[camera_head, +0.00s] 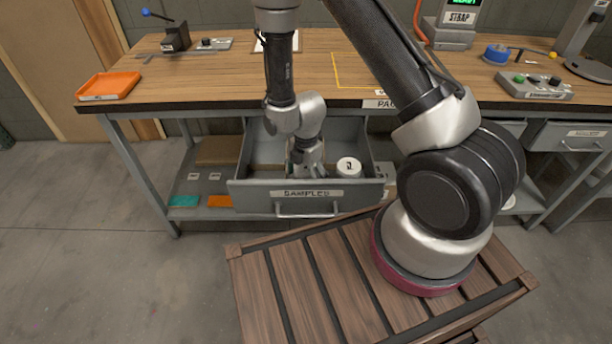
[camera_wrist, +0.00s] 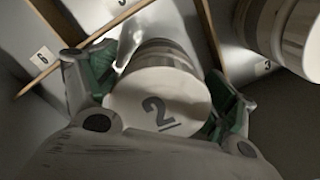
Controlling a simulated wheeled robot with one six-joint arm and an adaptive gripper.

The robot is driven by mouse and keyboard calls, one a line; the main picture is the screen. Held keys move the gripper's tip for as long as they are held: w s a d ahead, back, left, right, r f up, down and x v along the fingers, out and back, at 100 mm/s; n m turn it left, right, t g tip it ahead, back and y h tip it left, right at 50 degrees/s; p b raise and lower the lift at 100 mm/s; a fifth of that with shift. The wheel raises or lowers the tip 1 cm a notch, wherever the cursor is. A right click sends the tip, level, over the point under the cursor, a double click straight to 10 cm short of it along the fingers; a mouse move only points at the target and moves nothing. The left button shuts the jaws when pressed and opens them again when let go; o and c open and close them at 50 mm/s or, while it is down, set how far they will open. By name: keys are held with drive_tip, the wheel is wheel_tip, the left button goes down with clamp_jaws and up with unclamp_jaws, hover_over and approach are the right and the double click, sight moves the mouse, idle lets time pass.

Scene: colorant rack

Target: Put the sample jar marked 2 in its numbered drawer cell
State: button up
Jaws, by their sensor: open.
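The sample jar marked 2 (camera_wrist: 158,104) shows in the wrist view, its white lid with a black underlined 2 facing the camera. It is between the fingers of my gripper (camera_wrist: 160,88), which is open, with a green-padded finger on each side. In the head view my gripper (camera_head: 307,163) is down inside the open SAMPLES drawer (camera_head: 310,196) and hides that jar. The drawer has thin dividers and number tags; a 6 (camera_wrist: 42,55) and a 3 (camera_wrist: 263,67) show. I cannot tell exactly which cell the jar's base is in.
Another white-lidded jar (camera_head: 348,167) stands in the drawer to the right of my gripper; it also shows at the wrist view's upper right (camera_wrist: 300,38). The workbench top (camera_head: 220,72) overhangs the drawer's back. An orange tray (camera_head: 109,86) lies on its left end.

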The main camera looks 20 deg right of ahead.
wheel_tip(320, 180, up, 12)
drive_tip(key=shift+r, duration=0.15)
drive_tip(key=s+d+r+m+t, duration=0.15)
drive_tip(key=d+r+m, duration=0.35)
drive_tip(key=r, duration=0.5)
drive_tip(key=s+d+r+m+t, duration=0.1)
drive_tip(key=s+d+r+m, duration=0.2)
drive_tip(key=r+m, duration=0.5)
drive_tip(key=s+d+r+m+t, duration=0.1)
drive_tip(key=s+d+r+m, duration=0.2)
drive_tip(key=s+r+m, duration=0.2)
drive_tip(key=s+d+r+m, duration=0.4)
drive_tip(key=s+r+m, duration=0.1)
drive_tip(key=s+r, duration=0.3)
drive_tip(key=shift+s+t, duration=0.35)
drive_tip(key=shift+s, duration=0.45)
drive_tip(key=shift+r, duration=0.1)
